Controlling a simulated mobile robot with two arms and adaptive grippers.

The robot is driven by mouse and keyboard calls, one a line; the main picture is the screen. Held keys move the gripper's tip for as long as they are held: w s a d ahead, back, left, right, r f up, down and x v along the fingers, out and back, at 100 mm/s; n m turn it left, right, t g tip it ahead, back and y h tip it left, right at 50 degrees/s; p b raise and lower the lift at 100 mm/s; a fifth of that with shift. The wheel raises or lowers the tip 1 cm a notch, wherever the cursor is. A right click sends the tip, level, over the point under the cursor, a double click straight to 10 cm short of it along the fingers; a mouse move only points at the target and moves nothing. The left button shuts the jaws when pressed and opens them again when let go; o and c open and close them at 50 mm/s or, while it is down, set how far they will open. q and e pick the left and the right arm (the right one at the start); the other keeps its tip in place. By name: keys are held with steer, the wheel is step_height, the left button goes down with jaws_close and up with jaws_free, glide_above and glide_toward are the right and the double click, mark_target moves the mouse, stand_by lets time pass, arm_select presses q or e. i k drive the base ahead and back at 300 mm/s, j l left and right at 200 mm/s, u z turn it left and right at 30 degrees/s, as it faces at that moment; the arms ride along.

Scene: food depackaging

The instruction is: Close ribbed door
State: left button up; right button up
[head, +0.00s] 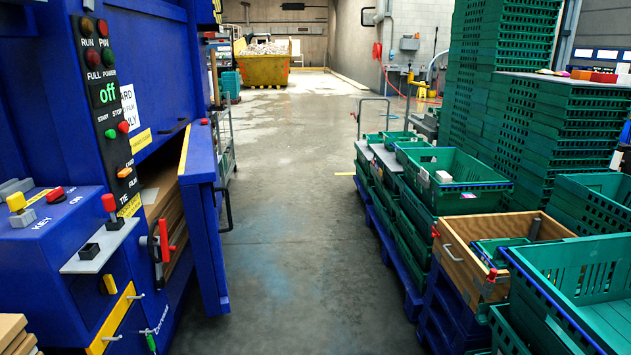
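A blue door (201,180) on the blue machine at the left stands ajar, swung out toward the aisle. Its edge faces me, so I cannot make out ribs on its face. A dark bar handle (226,210) sticks out from its right side. In the gap behind it, flattened brown cardboard (166,200) shows inside the machine. A latch with red and black levers (161,243) sits on the machine's frame beside the opening. Neither of my grippers is in view.
Green crates (455,180) on blue pallets and a wooden box (465,262) line the right. The concrete aisle between is clear. A yellow skip (263,68) stands at the back.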

mark_target(196, 171)
steer(key=i+u, duration=0.1)
steer(key=i, duration=0.4)
steer(key=i+l+u, duration=0.1)
steer(key=i, duration=0.4)
steer(key=i+l+u, duration=0.1)
steer(key=i, duration=0.45)
steer(key=i+l+u, duration=0.1)
steer(key=i, duration=0.4)
steer(key=l, duration=0.1)
